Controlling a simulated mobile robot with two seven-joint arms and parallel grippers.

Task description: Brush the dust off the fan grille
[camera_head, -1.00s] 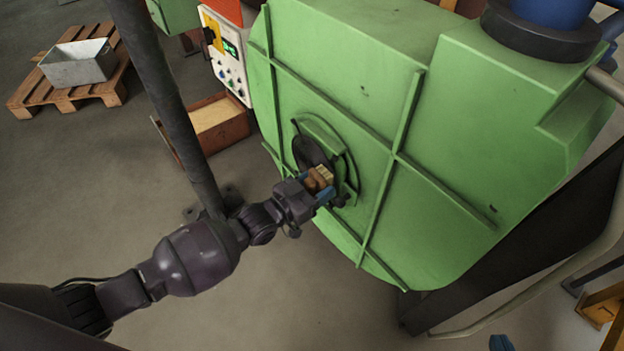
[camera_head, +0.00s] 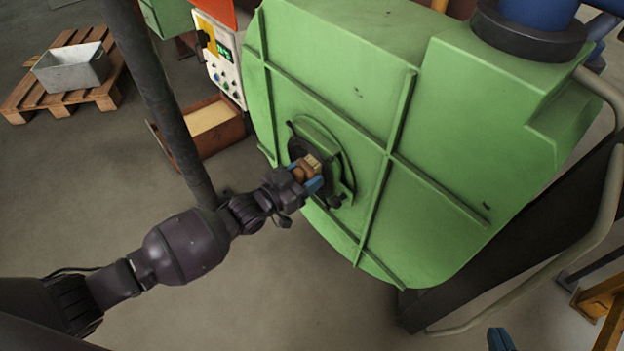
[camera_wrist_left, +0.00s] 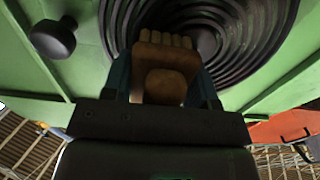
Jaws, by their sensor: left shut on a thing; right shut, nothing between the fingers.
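The fan grille (camera_head: 297,149) is a dark round face of concentric rings in the side of the green fan housing. It fills the top of the left wrist view (camera_wrist_left: 243,38). My left gripper (camera_head: 308,178) is shut on a wooden brush (camera_head: 308,165), its blue fingers on both sides of the block. In the left wrist view the brush (camera_wrist_left: 165,85) has its pale bristles toward the grille, over its lower middle. I cannot tell whether they touch it, nor make out dust. My right gripper (camera_head: 500,339) shows only blue fingertips at the bottom edge, away from the grille.
The green housing (camera_head: 440,170) has raised ribs; a dark knob (camera_wrist_left: 53,38) sticks out beside the grille. A dark post (camera_head: 165,95) stands left, close to my left arm. A control panel (camera_head: 222,62), an open rusty box (camera_head: 205,125) and a pallet (camera_head: 28,97) are behind.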

